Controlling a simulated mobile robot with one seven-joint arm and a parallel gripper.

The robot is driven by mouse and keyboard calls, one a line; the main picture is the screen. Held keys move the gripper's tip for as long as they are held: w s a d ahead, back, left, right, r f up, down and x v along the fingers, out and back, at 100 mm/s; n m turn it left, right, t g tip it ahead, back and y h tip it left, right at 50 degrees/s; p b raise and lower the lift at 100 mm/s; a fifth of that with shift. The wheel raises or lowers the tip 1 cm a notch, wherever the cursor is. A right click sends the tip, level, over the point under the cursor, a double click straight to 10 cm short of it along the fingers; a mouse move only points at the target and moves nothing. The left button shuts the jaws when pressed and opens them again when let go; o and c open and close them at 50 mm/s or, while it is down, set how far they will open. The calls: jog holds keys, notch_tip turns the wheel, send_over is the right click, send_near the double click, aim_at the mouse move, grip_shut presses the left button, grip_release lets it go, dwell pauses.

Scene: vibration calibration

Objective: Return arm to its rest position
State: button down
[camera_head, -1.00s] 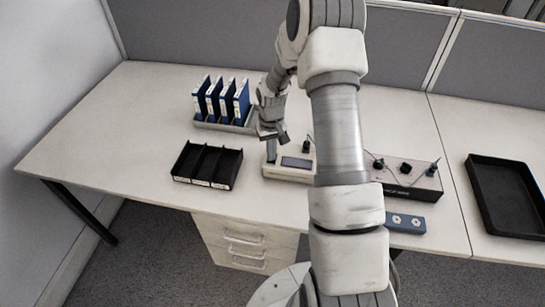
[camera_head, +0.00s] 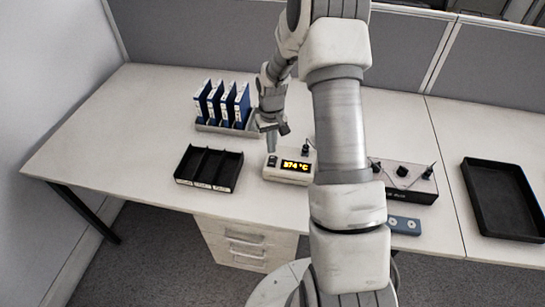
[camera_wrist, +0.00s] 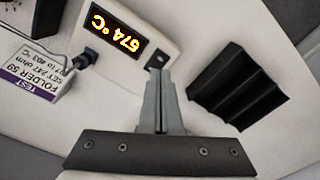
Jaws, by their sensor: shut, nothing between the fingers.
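My arm reaches over the desk, bent, with my gripper (camera_head: 271,148) pointing down by the left end of a small white meter (camera_head: 288,178). In the wrist view my gripper (camera_wrist: 160,75) is shut, its fingers together and empty. Its tips appear close to a small black switch on the meter (camera_wrist: 165,25); I cannot tell whether they touch. The meter's display (camera_head: 295,166) is lit with an amber °C reading, upside down in the wrist view (camera_wrist: 115,28). My upper arm hides part of the desk to its right.
A rack (camera_head: 215,127) holds several blue folders behind. A black divided tray (camera_head: 209,168) lies left of the meter. A grey control box (camera_head: 415,188), a blue block (camera_head: 404,226) and a black tray (camera_head: 505,200) are right. A labelled card (camera_wrist: 35,73) shows beside the meter.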

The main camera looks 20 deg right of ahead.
jog(key=shift+r+p, duration=0.3)
jog(key=shift+r, duration=0.4)
jog(key=s+a+r+t+h, duration=0.1)
jog(key=s+a+r, duration=0.25)
jog(key=r, duration=0.75)
jog(key=s+a+r+t, duration=0.15)
jog(key=s+r, duration=0.35)
jog(key=r, duration=0.5)
jog(key=s+a+r+t, duration=0.1)
jog(key=s+r, duration=0.2)
jog(key=s, duration=0.3)
jog(key=s+a+r+t, duration=0.1)
jog(key=s+a+r, duration=0.1)
jog(key=s, duration=0.4)
jog(key=s+a+r+t+y, duration=0.1)
jog(key=s+a+r, duration=0.1)
jog(key=s+r, duration=0.2)
jog(key=shift+s+a+n, duration=0.15)
jog(key=shift+s+n, duration=0.25)
jog(key=shift+s, duration=0.55)
